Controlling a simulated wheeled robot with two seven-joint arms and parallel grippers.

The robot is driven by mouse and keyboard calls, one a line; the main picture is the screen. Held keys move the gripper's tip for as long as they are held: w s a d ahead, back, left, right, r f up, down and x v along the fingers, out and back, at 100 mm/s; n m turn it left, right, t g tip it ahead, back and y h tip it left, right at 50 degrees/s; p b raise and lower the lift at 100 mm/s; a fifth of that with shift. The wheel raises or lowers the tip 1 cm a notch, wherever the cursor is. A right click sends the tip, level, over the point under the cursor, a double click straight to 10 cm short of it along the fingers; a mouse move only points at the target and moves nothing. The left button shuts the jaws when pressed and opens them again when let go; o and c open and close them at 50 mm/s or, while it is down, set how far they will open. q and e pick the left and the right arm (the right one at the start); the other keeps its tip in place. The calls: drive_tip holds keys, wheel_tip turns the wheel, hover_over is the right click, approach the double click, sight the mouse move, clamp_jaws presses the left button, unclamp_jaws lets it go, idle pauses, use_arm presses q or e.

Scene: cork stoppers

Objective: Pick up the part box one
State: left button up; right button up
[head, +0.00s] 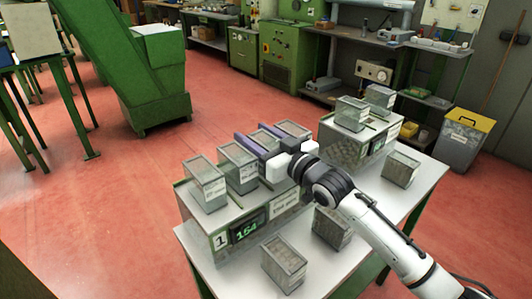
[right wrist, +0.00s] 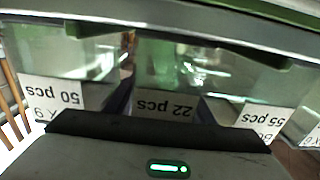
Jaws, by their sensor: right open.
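Several clear, grey-rimmed part boxes stand in a row on a grey counting station (head: 222,240) marked 1, whose green display reads 154. My right gripper (head: 258,133) reaches over this row with its fingers apart. A part box (head: 266,141) sits between the two fingers; it shows in the right wrist view with a label reading 22 pcs (right wrist: 165,102). I cannot tell whether the fingers touch it. Other boxes in the row are at the left end (head: 207,187) and beside the gripper (head: 238,168). Which is part box one is not readable. My left gripper is not in view.
More boxes stand on the white table (head: 215,278): two in front (head: 284,264) (head: 332,226) and one at right (head: 400,168). A second station (head: 350,150) with boxes on top stands behind. A yellow-lidded bin (head: 463,143) is beyond. Red floor at left is open.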

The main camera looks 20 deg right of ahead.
drive_tip(key=c, duration=0.9)
